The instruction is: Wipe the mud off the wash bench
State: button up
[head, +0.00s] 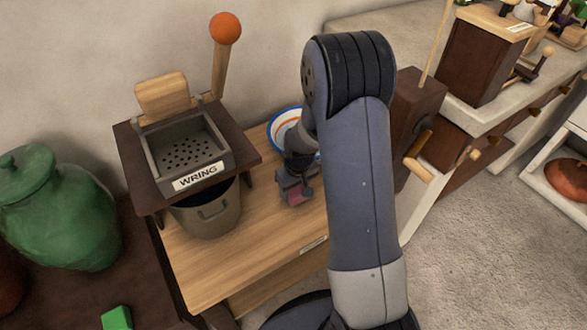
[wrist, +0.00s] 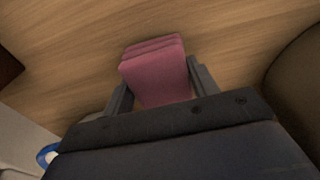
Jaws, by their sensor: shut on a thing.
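My gripper (head: 295,186) is shut on a pink folded cloth or sponge (head: 297,198), low over the wash bench (head: 225,262). In the wrist view the pink pad (wrist: 153,72) sits between the two fingers of my gripper (wrist: 160,88), with bare wood grain (wrist: 60,45) around it. I cannot tell whether the pad touches the wood. No mud shows on the visible parts of the bench top; my arm hides its right part. A blue-and-orange-rimmed white bowl (head: 283,124) stands at the back of the bench, partly behind my arm.
A wringer tray labelled WRING (head: 188,150), with an orange-knobbed lever (head: 225,30), stands over a grey bucket (head: 208,208) at the left. A green jar (head: 60,210) is farther left. A dark wooden box (head: 415,105) with pegs is right of my arm. The front-left bench top is clear.

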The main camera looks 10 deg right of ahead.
jog(key=shift+s+r, duration=0.1)
jog(key=shift+r, duration=0.8)
jog(key=shift+r+p, duration=2)
jog(key=shift+r, duration=0.4)
jog(key=shift+r, duration=0.1)
